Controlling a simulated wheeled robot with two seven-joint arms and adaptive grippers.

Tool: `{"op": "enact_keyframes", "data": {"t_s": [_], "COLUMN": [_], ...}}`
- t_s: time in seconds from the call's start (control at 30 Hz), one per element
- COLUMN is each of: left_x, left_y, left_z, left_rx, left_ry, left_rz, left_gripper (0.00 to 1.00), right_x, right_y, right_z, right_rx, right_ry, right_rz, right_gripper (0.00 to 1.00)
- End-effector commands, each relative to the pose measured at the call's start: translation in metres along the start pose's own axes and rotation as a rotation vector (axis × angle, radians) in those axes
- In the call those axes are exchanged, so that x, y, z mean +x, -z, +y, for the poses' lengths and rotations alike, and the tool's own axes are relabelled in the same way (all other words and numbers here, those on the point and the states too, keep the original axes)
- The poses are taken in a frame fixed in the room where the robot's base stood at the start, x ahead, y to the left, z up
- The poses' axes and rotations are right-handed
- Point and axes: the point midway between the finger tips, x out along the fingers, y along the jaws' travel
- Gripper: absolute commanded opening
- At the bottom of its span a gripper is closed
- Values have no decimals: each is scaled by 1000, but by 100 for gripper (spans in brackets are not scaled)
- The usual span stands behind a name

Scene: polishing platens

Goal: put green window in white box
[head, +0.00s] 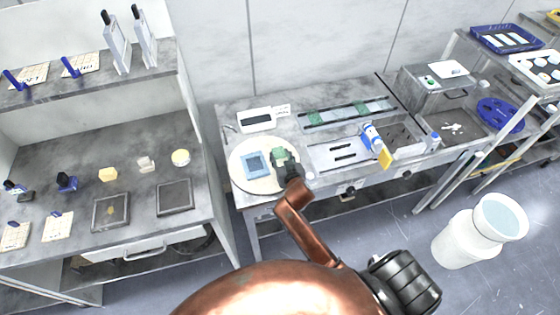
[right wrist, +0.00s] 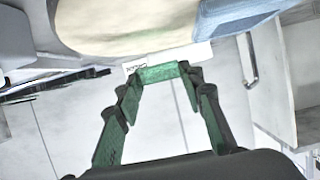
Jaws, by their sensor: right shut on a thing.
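The green window (head: 279,156) is at the fingertips of my right gripper (head: 287,168), over the right part of a round cream platen. In the right wrist view, green shows between and along the fingers of the gripper (right wrist: 158,95), with a green bar (right wrist: 158,73) across the tips. The gripper is shut on the green window; the fingers hide part of it. A white box-like item (head: 256,119) with a dark rectangular top stands behind the platen; I cannot tell for certain that it is the white box. My left gripper is not in view.
The cream platen (head: 240,176) carries a blue square window (head: 256,164). A blue-and-white bottle (head: 371,137) and a yellow piece (head: 385,158) are to the right. A long rack (head: 322,119) with green pieces lies behind. A white bin (head: 460,238) stands on the floor.

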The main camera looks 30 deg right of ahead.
Motion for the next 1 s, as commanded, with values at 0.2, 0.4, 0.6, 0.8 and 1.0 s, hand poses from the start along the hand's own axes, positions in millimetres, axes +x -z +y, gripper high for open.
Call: {"op": "enact_keyframes", "data": {"t_s": [0.2, 0.4, 0.6, 0.8, 1.0], "left_x": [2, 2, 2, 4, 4], "left_y": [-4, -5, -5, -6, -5], "left_z": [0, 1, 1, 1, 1], "left_rx": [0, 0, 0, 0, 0], "left_ry": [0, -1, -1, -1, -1], "left_rz": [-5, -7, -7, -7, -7], "left_gripper": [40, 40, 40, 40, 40], "right_x": [14, 20, 20, 21, 21], "right_y": [-18, -33, -32, -36, -36], "right_z": [-1, -1, -1, -1, -1], "right_rx": [-1, 1, 1, 0, 0], "right_ry": [-1, 0, 0, 0, 0], "right_rz": [-2, 0, 1, 1, 1], "right_gripper": [9, 9, 9, 38, 43]}}
